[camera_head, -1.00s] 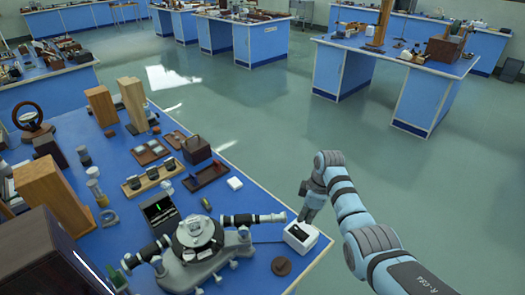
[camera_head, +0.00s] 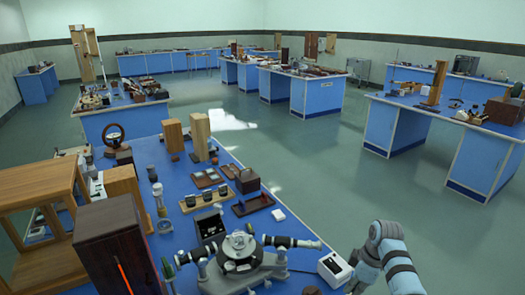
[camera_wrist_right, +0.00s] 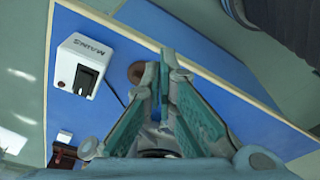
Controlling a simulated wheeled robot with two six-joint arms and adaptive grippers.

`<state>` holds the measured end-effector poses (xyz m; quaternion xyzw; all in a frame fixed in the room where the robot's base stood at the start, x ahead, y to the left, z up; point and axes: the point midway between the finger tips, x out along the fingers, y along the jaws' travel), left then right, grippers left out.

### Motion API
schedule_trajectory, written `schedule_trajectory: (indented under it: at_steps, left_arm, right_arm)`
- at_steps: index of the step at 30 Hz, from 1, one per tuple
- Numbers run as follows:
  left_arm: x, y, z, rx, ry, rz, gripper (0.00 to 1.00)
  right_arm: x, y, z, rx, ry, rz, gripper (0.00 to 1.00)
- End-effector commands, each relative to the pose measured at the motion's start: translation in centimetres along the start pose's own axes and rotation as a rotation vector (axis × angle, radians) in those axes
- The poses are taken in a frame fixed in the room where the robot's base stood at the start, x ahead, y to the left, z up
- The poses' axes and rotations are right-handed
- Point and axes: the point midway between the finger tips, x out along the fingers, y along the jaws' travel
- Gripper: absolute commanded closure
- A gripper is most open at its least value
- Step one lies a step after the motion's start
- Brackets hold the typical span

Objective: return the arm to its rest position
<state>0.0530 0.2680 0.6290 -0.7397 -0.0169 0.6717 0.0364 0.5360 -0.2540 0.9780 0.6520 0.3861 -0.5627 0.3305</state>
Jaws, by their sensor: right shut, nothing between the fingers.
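My right arm (camera_head: 392,258) comes in at the lower right of the head view. It hangs beside the blue bench's right edge, near a white switch box (camera_head: 335,268). In the wrist view my right gripper (camera_wrist_right: 168,62) has its fingers brought together at the tips, with nothing held. The white box (camera_wrist_right: 88,65) with a black switch lies to its left, apart from the fingers. A brown round disc (camera_wrist_right: 137,72) lies on the blue bench top just left of the fingertips. My left arm and gripper are not in view.
A spectrometer (camera_head: 240,252) stands on the near blue bench, left of the white box. A dark cabinet (camera_head: 112,245) and a wooden case (camera_head: 35,225) stand at the left. Other benches (camera_head: 440,150) stand farther off. Open floor (camera_head: 330,165) lies between them.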

Motion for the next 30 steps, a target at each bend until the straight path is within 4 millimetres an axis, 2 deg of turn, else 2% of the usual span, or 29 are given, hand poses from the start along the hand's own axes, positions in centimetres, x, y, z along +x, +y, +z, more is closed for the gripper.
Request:
schedule_trajectory:
  at_steps: [5,13,16,18,22,25,26,28,29,30]
  left_arm:
    - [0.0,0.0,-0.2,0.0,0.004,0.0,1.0]
    - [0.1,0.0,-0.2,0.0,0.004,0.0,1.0]
    - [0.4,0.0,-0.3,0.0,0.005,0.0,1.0]
    - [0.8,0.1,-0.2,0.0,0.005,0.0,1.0]
    - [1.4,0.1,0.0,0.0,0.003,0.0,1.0]
    - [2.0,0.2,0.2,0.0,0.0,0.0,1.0]
    - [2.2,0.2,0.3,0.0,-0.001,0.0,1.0]
    - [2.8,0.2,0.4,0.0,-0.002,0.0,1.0]
    - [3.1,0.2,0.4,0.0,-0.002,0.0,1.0]
    - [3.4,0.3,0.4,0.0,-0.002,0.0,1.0]
  right_arm:
    - [-0.2,2.1,-0.2,0.153,0.04,0.093,1.0]
    - [-0.3,7.1,-0.9,0.414,0.161,0.312,1.0]
    - [2.0,8.0,-0.3,0.54,0.217,0.39,1.0]
    - [4.9,7.8,0.7,0.635,0.256,0.435,1.0]
    - [10.9,5.5,3.2,0.77,0.305,0.478,1.0]
    - [16.0,2.2,5.8,0.854,0.324,0.489,1.0]
    - [17.7,0.9,6.8,0.879,0.325,0.487,1.0]
    - [21.9,-3.2,9.5,0.93,0.32,0.477,1.0]
    - [23.9,-5.3,10.8,0.951,0.313,0.469,1.0]
    - [26.3,-8.5,12.7,0.976,0.298,0.454,1.0]
